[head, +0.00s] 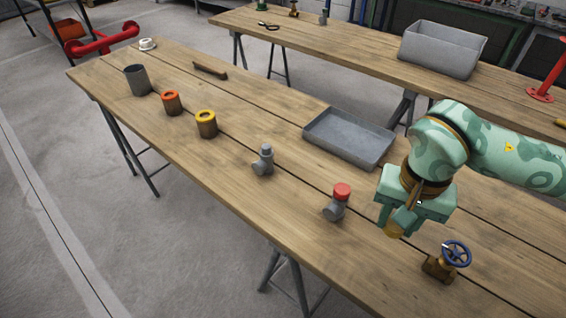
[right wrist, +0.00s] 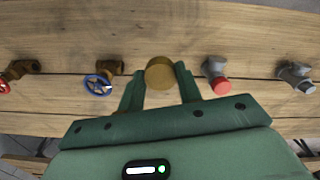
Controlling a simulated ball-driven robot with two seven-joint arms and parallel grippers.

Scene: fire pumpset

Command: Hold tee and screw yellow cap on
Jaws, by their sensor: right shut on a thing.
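My right gripper (head: 400,222) is shut on a round, dull yellow-brown cap (right wrist: 160,73), held above the table. The cap also shows below the fingers in the head view (head: 393,230). In the right wrist view the fingers (right wrist: 160,88) sit on either side of it. A bare grey tee (head: 263,160) stands on the table to the left and also shows in the right wrist view (right wrist: 296,76). Another grey tee (head: 334,209) with a red cap (head: 342,191) on it stands between the bare tee and my right gripper. My left gripper is not in view.
A brass valve with a blue handwheel (head: 441,265) stands right of the gripper. A shallow grey tray (head: 350,138) lies behind the tees. Brown cylinders with yellow (head: 206,124) and orange (head: 172,103) rims and a grey cup (head: 138,80) stand farther left. Table is clear around the bare tee.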

